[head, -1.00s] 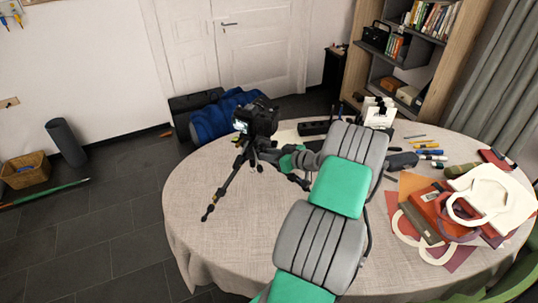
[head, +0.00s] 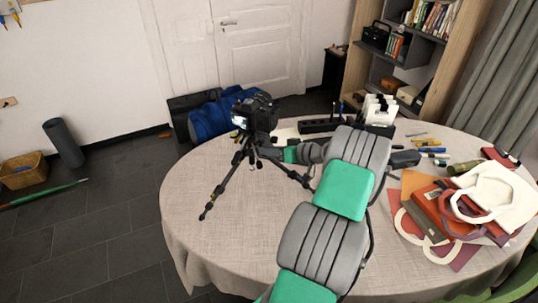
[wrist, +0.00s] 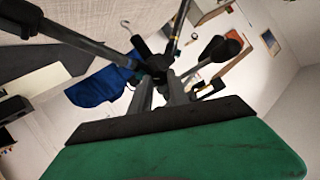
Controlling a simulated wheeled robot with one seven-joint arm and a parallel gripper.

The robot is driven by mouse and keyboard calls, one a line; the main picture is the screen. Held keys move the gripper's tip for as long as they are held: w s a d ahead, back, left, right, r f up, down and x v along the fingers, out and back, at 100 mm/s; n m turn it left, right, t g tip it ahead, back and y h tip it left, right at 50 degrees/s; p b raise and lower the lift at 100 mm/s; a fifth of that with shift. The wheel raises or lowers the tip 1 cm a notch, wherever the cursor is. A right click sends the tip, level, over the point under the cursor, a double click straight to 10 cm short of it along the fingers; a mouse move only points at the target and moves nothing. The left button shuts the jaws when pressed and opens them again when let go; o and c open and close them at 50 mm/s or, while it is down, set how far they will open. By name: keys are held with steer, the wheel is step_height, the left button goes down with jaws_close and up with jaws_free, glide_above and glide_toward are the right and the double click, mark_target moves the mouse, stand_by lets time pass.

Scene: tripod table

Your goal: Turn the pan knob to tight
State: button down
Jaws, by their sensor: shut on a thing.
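A black camera (head: 262,113) with a lit screen sits on a dark tripod (head: 238,175), upright with spread legs on the round table. My gripper (head: 268,153) reaches in from the right at the tripod head, just under the camera. In the wrist view my gripper (wrist: 160,80) has its two fingers close together on a small dark part at the tripod head, apparently the pan knob. The fingers and the head's dark parts mostly hide it, and its turn angle cannot be read. A black handle (wrist: 226,47) sticks out beside the fingers; the tripod legs (wrist: 75,38) spread above.
The round table (head: 190,235) has a pale cloth. Bags and folders (head: 455,210) lie at the right, with pens (head: 432,149) behind them. A black power strip (head: 318,125) lies behind my arm. The cloth left of the tripod is clear.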

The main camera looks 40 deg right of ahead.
steer(key=shift+d+f+m+y+b, duration=0.15)
steer(key=shift+m+y+b, duration=0.3)
steer(key=shift+m, duration=0.25)
steer(key=c, duration=1.5)
jaws_free()
steer(key=shift+s, duration=0.1)
steer(key=v, duration=0.7)
steer(key=shift+s+d+b, duration=0.1)
steer(key=shift+s+b, duration=0.15)
steer(key=shift+b, duration=0.05)
